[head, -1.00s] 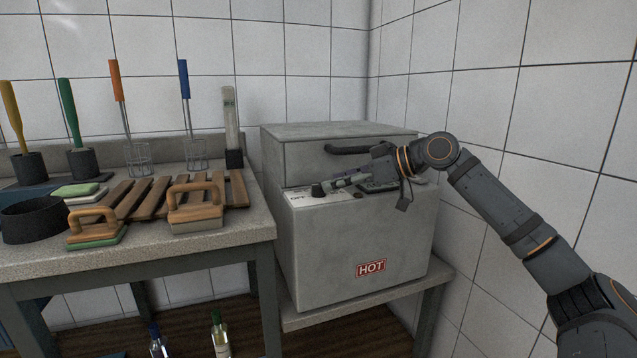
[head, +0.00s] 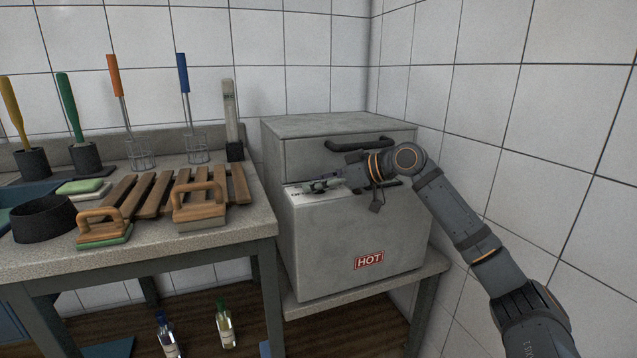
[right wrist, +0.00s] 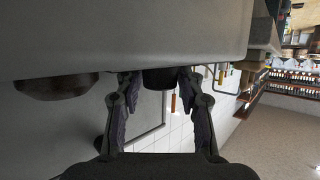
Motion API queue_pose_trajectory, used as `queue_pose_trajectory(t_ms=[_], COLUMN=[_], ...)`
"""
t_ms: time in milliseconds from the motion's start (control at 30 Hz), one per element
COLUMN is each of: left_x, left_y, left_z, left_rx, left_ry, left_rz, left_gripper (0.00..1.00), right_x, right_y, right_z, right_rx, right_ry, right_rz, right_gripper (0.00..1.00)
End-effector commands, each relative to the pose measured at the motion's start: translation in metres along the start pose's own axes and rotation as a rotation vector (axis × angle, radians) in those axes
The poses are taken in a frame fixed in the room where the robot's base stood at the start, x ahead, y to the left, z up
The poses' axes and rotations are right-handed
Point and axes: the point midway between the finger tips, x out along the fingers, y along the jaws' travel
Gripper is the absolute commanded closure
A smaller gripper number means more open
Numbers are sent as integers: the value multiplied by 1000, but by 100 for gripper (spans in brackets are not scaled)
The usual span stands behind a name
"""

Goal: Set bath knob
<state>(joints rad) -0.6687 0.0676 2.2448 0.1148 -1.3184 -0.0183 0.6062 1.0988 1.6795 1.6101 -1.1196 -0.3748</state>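The bath is a grey box (head: 350,240) with a red HOT label (head: 369,260) on its front. A pale control strip (head: 296,193) with partly hidden lettering runs along its upper front. My right gripper (head: 322,185) is at the left part of this strip and covers much of the knob in the head view. In the right wrist view, the dark knob (right wrist: 158,79) lies between the two fingertips of my right gripper (right wrist: 160,82). The fingers are spread on either side of it, with narrow gaps. The knob's pointer direction is hidden. My left gripper is not in view.
A dark lid handle (head: 358,144) sits just above my right gripper. The tiled wall is close on the right. A bench (head: 255,222) at the left holds brushes, wooden-handled floats (head: 200,202), a slatted rack and a black bowl (head: 43,218). Bottles (head: 225,325) stand below.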

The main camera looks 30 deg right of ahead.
Motion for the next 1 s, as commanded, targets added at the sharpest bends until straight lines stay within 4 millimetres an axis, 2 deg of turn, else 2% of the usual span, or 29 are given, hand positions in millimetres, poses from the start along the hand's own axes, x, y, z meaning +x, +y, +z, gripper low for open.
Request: queue_pose_trajectory(t_ms=[33,233,533,767,1000], left_x=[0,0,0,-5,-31], left_y=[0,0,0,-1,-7], left_z=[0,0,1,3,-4], left_rx=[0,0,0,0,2], left_ry=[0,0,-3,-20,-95], left_rz=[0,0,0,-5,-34], left_gripper=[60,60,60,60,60], right_x=[0,0,0,-1,-1], right_y=[0,0,0,-1,-2], right_z=[0,0,1,0,-3], right_rx=[0,0,13,61,132], right_ry=[0,0,-2,-4,-2], right_rz=[0,0,36,160,328], right_gripper=[73,100,100,100,100])
